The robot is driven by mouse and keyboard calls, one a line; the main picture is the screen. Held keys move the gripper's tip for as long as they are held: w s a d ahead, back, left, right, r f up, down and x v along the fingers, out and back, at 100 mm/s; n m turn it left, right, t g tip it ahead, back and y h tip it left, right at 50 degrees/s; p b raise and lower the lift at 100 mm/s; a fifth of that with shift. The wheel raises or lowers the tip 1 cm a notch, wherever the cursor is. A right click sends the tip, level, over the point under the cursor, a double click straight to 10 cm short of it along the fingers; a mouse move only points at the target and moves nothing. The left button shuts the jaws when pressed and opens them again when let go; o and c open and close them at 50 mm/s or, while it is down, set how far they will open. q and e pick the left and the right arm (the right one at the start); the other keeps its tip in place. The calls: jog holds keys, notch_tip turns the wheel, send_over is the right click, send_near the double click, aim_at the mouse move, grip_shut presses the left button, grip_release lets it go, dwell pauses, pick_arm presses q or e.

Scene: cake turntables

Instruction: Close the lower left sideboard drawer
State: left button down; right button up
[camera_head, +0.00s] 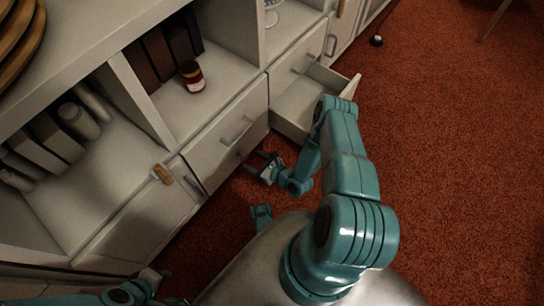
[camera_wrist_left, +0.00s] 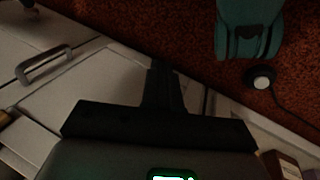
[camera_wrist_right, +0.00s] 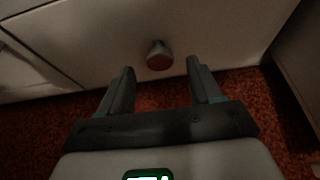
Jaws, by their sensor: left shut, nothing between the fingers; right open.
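The sideboard's open drawer (camera_head: 296,106) is a light box pulled out over the carpet, below a closed drawer (camera_head: 300,58) with a bar handle. My right arm covers part of its front. My right gripper (camera_head: 262,166) is beside it, low before the neighbouring closed front. In the right wrist view, the right gripper (camera_wrist_right: 158,78) is open and empty, with a round knob (camera_wrist_right: 159,56) just beyond and between its fingertips; contact is not visible. My left gripper (camera_head: 158,288) is low at the bottom left. It shows shut and empty in the left wrist view (camera_wrist_left: 163,75).
A closed drawer (camera_head: 222,143) with a bar handle lies left of the open one. Open shelves hold a red-labelled jar (camera_head: 193,77) and white bottles (camera_head: 78,121). Wooden plates (camera_head: 18,32) stand on top.

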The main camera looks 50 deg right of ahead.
pick_arm(q)
jog(key=shift+g, duration=0.5)
jog(key=r+p, duration=0.1)
jog(key=s+r+p, duration=0.1)
jog(key=r, duration=0.1)
jog(key=s+r+p, duration=0.1)
jog(key=shift+s+d+r+p, duration=0.25)
jog(key=shift+d+p, duration=0.1)
pick_arm(e)
jog(key=v, duration=1.1)
jog(key=shift+s+r, duration=0.2)
jog(key=shift+s, duration=0.05)
